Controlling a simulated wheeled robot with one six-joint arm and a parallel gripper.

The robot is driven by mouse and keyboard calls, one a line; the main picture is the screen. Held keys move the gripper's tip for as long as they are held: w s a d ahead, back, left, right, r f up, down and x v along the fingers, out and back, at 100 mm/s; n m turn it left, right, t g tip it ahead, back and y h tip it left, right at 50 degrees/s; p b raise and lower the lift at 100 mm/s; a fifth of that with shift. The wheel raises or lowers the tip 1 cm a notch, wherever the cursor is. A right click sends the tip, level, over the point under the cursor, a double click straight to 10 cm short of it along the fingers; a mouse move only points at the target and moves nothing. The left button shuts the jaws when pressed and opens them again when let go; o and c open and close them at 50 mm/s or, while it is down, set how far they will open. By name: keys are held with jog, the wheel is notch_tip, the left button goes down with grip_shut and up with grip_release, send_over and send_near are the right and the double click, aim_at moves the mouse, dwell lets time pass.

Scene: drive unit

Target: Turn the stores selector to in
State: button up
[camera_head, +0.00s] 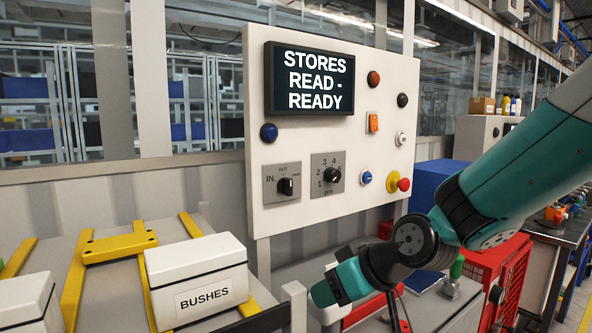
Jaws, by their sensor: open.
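The stores selector (285,186) is a black knob on a grey plate at the lower left of the white control panel. The plate has IN at its left and OUT at its top; a third, small mark at the right is too small to read. The knob does not appear to point at IN; its exact setting is hard to tell. A black screen above reads STORES READ - READY. My teal and black arm reaches in from the right, and its wrist is below the panel, apart from the selector. My gripper's jaws cannot be made out.
A second knob (333,174) with numbers sits just right of the selector. A blue button (268,133) is above it. A red emergency button (404,184) is at the panel's lower right. A white BUSHES box (195,278) stands on the yellow-railed surface at the lower left.

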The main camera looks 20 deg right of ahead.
jog(key=w+d+r+t+y, duration=0.1)
jog(key=w+d+r+t, duration=0.1)
jog(key=w+r+t, duration=0.45)
jog(key=m+t+h+p, duration=0.1)
jog(key=t+p, duration=0.1)
jog(key=t, duration=0.1)
send_near(291, 187)
jog(key=p+x, duration=0.4)
jog(key=p, duration=0.1)
jog(key=p+x, duration=0.4)
jog(key=p, duration=0.1)
jog(key=shift+w+a+r, duration=0.1)
jog(key=shift+r, duration=0.15)
jog(key=shift+w+a+f, duration=0.15)
jog(key=shift+w+f, duration=0.05)
jog(key=shift+w, duration=0.4)
grip_shut()
